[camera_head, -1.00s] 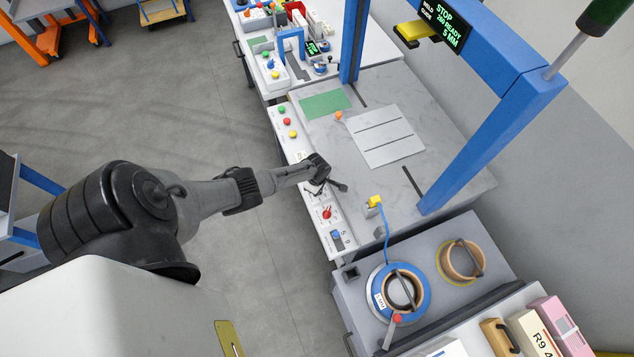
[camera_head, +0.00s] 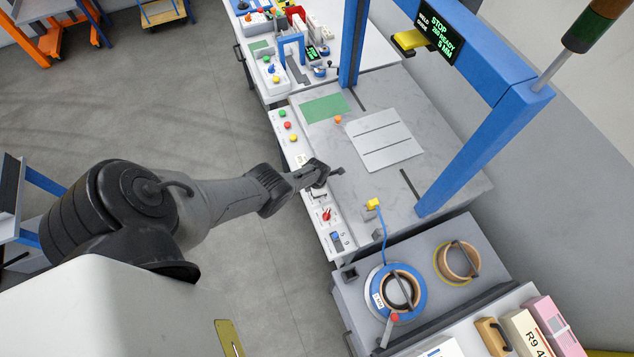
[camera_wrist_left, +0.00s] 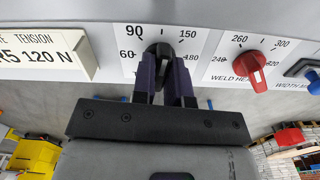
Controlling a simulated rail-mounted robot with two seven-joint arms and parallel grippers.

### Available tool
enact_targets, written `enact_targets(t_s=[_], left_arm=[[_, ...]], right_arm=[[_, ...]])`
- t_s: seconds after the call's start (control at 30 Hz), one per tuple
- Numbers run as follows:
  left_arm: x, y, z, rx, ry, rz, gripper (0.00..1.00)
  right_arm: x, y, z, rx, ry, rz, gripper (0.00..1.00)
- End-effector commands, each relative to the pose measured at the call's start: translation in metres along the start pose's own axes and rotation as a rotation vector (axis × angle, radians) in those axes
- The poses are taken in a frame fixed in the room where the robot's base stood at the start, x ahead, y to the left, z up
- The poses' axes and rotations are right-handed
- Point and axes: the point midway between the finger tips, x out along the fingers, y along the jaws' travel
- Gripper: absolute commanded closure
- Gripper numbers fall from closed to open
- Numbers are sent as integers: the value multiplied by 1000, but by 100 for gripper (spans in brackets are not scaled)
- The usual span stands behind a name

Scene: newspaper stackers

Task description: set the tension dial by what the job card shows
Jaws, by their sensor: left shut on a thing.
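The tension dial is a black knob (camera_wrist_left: 160,50) on a white scale plate (camera_wrist_left: 118,38) in the left wrist view. The plate shows 60, 90, 150 and 180. The top of the scale and the pointer's exact setting are unclear. My left gripper (camera_wrist_left: 166,85) is shut on the knob, with a dark finger on each side of it. In the head view my left gripper (camera_head: 318,173) is at the panel's inner edge and hides the dial. A cream card (camera_wrist_left: 45,52) left of the dial reads "TENSION" and "R5 120 N". My right gripper is not in view.
A red weld heat knob (camera_wrist_left: 252,72) is close right of the dial. A blue width control (camera_wrist_left: 305,68) is beyond it. Green, red and yellow buttons (camera_head: 287,125) are farther up the panel. A display (camera_head: 440,33) on the blue frame reads "STOP", "280 READY", "5 MM".

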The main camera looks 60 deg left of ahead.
Motion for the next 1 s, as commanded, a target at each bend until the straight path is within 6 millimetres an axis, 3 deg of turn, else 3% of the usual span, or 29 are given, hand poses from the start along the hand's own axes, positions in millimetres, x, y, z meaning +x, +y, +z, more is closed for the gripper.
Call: enact_targets(t_s=[0.3,0.83,0.87,1.0], left_arm=[[-1,0,0,-103,1,-2,100],[-1,0,0,-121,2,-2,100],[-1,0,0,-121,2,-1,85],[-1,0,0,-121,1,-1,72]], right_arm=[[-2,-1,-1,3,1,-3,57],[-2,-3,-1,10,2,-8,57],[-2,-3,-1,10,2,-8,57],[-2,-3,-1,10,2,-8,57]])
